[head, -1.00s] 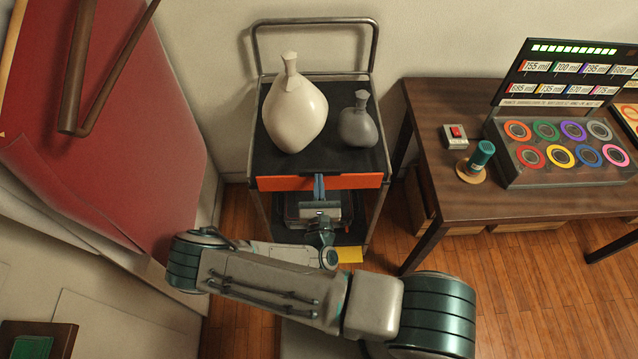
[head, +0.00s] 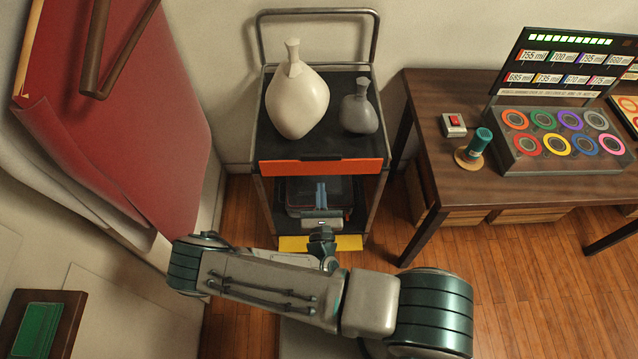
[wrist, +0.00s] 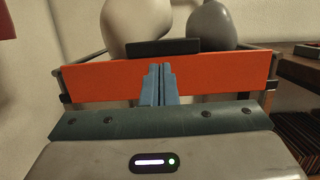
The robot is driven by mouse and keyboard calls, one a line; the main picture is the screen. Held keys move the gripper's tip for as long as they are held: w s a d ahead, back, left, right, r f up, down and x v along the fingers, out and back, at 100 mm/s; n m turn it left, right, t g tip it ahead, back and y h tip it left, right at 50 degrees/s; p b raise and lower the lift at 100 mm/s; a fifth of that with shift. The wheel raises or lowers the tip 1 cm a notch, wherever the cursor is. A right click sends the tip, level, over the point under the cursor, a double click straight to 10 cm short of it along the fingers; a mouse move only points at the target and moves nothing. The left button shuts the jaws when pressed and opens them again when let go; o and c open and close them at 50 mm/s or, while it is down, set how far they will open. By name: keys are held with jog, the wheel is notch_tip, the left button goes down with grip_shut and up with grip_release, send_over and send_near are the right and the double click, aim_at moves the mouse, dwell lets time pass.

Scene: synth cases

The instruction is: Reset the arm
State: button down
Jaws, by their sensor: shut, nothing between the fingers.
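My gripper (head: 321,192) is in front of the cart (head: 262,125), below the cart's orange front panel (head: 322,167) in the head view. Its blue fingers are together with nothing between them. In the wrist view the closed fingers (wrist: 158,84) point toward the orange panel (wrist: 215,80) and overlap it in the picture; I cannot tell if they touch. My arm is folded across the lower middle of the head view.
A cream vase (head: 298,105) and a smaller grey vase (head: 360,112) stand on the cart's top. A yellow edge (head: 293,244) shows low on the cart. A wooden table (head: 455,185) with a button box (head: 454,124) stands right. Red sheet material (head: 130,120) hangs left.

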jog(key=s+d+r+m+g+h, duration=0.3)
jog(key=d+r+m+g+h, duration=0.45)
jog(key=r+m+g, duration=0.4)
jog(key=s+d+r+m+g+h, duration=0.3)
jog(key=d+r+m+g+h, duration=0.5)
jog(key=m, duration=0.6)
jog(key=s+r+m+t+y, duration=0.1)
jog(key=s+r+m+y, duration=0.3)
jog(key=r+y, duration=0.3)
jog(key=s+a+r+m+t+y, duration=0.1)
jog(key=s+r+m+t+y, duration=0.1)
jog(key=s+r+m+y, duration=0.2)
jog(key=shift+s+a+r+m+y, duration=0.15)
jog(key=shift+s+r+m+y, duration=0.25)
jog(key=shift+r+m+y, duration=1.55)
notch_tip(320, 180, up, 2)
jog(key=shift+n, duration=0.6)
